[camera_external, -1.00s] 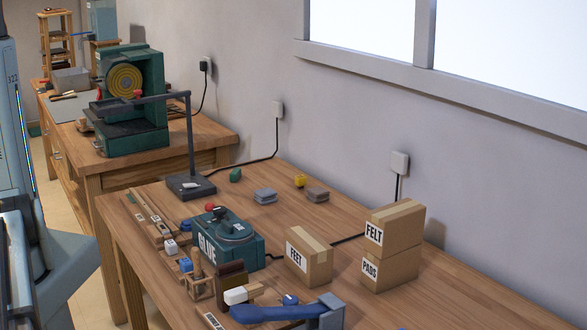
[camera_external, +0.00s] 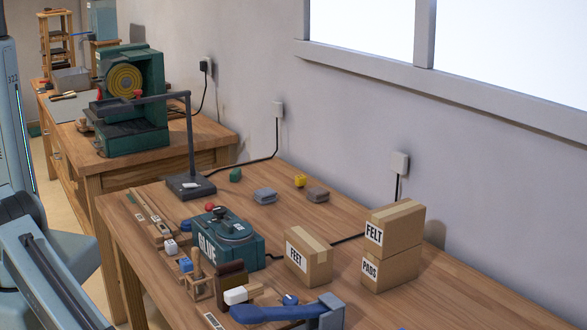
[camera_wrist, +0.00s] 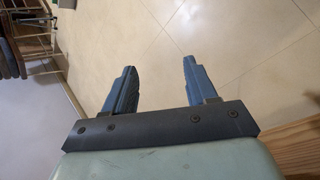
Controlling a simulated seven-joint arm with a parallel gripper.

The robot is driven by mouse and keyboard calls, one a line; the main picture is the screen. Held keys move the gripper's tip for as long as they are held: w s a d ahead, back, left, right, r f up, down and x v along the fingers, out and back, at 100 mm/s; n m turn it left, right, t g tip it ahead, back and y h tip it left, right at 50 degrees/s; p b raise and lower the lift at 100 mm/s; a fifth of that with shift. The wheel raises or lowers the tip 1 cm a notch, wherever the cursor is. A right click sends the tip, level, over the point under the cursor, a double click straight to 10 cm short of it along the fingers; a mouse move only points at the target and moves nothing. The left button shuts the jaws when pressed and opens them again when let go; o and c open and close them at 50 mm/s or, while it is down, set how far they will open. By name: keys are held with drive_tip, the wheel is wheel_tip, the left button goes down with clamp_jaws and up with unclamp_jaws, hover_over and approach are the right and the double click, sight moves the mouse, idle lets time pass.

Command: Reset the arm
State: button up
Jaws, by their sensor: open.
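My gripper (camera_wrist: 157,88) shows in the wrist view with its two dark blue fingers spread apart and nothing between them. It points down over a bare tiled floor (camera_wrist: 225,35). In the external view my arm is at the lower left, off the left side of the workbench (camera_external: 450,290), and the fingers are out of that view. On the bench are a teal GLUE box (camera_external: 235,245), a FEET carton (camera_external: 308,258) and a FELT carton (camera_external: 393,225) stacked on a PADS carton (camera_external: 390,270).
A dark lamp-like stand (camera_external: 190,150) is at the bench's far end. A blue-handled tool (camera_external: 280,312) and small wooden parts lie along the near side. A green machine (camera_external: 130,100) stands on a farther bench. A wooden edge (camera_wrist: 300,150) shows at lower right in the wrist view.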

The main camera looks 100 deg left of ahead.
drive_tip(key=s+a+f+g+y, duration=0.1)
drive_tip(key=s+a+f+y, duration=0.2)
drive_tip(key=s+a, duration=0.9)
drive_tip(key=s+a+f+m+g+y, duration=0.1)
drive_tip(key=s+a+f+g+y, duration=0.1)
drive_tip(key=s+a, duration=1.1)
drive_tip(key=a+f+y, duration=0.1)
drive_tip(key=a+f, duration=0.1)
drive_tip(key=a, duration=0.6)
drive_tip(key=shift+a+f+y, duration=0.15)
drive_tip(key=shift+f+y, duration=0.15)
drive_tip(key=shift+f, duration=0.05)
drive_tip(key=shift+s, duration=0.1)
